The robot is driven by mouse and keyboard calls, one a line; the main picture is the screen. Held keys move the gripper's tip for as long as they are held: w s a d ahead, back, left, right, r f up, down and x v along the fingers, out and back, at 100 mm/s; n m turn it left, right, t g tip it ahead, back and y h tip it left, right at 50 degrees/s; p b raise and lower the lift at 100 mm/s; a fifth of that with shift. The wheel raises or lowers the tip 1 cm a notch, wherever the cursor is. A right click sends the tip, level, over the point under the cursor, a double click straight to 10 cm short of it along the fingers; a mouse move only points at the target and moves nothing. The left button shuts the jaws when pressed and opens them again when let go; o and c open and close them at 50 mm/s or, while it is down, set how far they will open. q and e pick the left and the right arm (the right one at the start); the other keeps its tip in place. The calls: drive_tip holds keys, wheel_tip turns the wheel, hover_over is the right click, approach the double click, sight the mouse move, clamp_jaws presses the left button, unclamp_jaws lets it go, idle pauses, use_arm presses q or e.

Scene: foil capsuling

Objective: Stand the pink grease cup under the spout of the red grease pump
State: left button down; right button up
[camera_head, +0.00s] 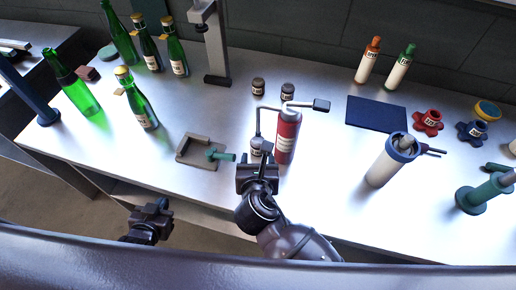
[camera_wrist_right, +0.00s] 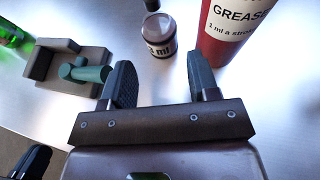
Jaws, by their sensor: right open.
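The red grease pump (camera_head: 287,138) stands upright near the middle of the bench. Its thin spout (camera_head: 259,119) reaches left from the top and bends down. In the right wrist view this cup (camera_wrist_right: 159,36) looks pinkish, beside the red pump body (camera_wrist_right: 230,35). My right gripper (camera_head: 256,163) is open and empty, its fingertips (camera_wrist_right: 158,72) just short of the cup on either side. My left gripper (camera_head: 150,222) hangs off the bench's front edge; its jaw state is unclear.
A grey-brown fixture (camera_head: 197,152) with a green handle (camera_head: 220,155) lies left of the cup. Two similar small cups (camera_head: 258,86) (camera_head: 288,91) stand behind. Green bottles (camera_head: 138,102) stand left. A white-and-blue cylinder (camera_head: 388,165) stands right; a dark blue mat (camera_head: 376,113) lies behind it.

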drive_tip(key=v, duration=0.4)
drive_tip(key=shift+s, duration=0.1)
drive_tip(key=shift+s+r, duration=0.2)
drive_tip(key=shift+s, duration=0.25)
drive_tip(key=shift+s, duration=0.2)
